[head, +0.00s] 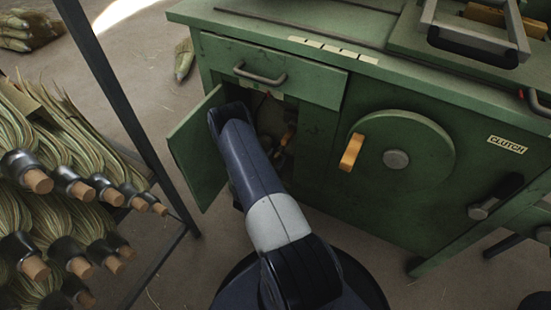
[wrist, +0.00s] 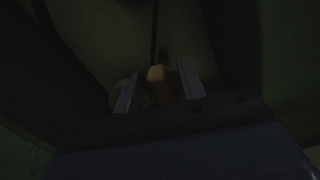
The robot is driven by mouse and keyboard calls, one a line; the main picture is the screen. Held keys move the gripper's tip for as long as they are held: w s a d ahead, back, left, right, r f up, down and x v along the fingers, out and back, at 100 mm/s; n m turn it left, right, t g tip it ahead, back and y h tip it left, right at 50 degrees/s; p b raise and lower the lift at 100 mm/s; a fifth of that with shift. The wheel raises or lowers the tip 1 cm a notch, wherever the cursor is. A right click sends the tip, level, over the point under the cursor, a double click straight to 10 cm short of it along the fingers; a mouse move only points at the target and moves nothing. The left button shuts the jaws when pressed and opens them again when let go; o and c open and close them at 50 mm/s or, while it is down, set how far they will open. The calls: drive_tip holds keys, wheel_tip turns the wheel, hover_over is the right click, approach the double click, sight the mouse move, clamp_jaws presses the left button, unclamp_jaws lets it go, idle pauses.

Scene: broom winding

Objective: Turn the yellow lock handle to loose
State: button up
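The yellow lock handle (wrist: 158,76) shows dimly in the wrist view as a short yellow block. The two fingers of my gripper (wrist: 159,68) stand on either side of it, spread apart, with a dark gap visible on each side. Whether the fingertips reach past the handle is too dark to tell. In the head view my arm reaches into the open compartment of the green machine (head: 320,150). An orange-yellow piece (head: 288,135) shows in the shadow there, and my gripper is hard to make out.
The compartment door (head: 196,150) stands open left of my arm. A drawer with a grey handle (head: 260,75) is above. The clutch wheel (head: 425,145) with an orange grip (head: 351,152) is at right. A rack of brooms (head: 60,200) stands at left.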

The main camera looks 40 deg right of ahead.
drive_tip(key=c, duration=0.7)
